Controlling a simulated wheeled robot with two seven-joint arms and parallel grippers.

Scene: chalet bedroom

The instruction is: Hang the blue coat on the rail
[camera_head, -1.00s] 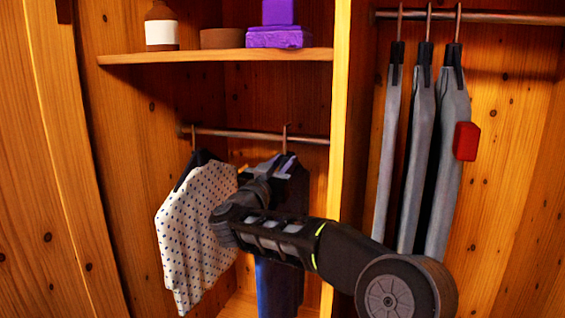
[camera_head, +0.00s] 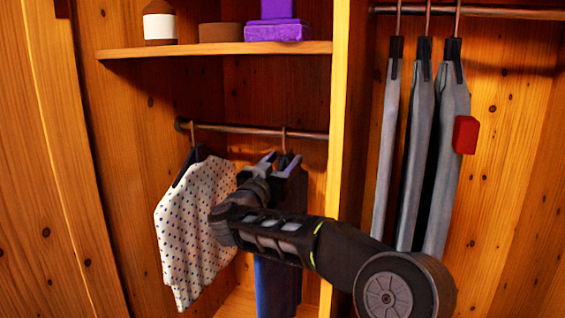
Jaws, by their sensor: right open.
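The blue coat (camera_head: 277,285) hangs upright in the left compartment. Its hanger hook reaches the short rail (camera_head: 232,131) and appears to sit over it. My right gripper (camera_head: 279,163) is open at the top of this hanger, with its fingers apart near the base of the hook. I cannot tell whether a finger still touches the hanger. My right arm hides the coat's upper and middle part. My left gripper is not in view.
A white dotted shirt (camera_head: 192,225) hangs on the same rail, close on the left. Grey garments (camera_head: 415,150) hang right of the upright divider (camera_head: 345,120).

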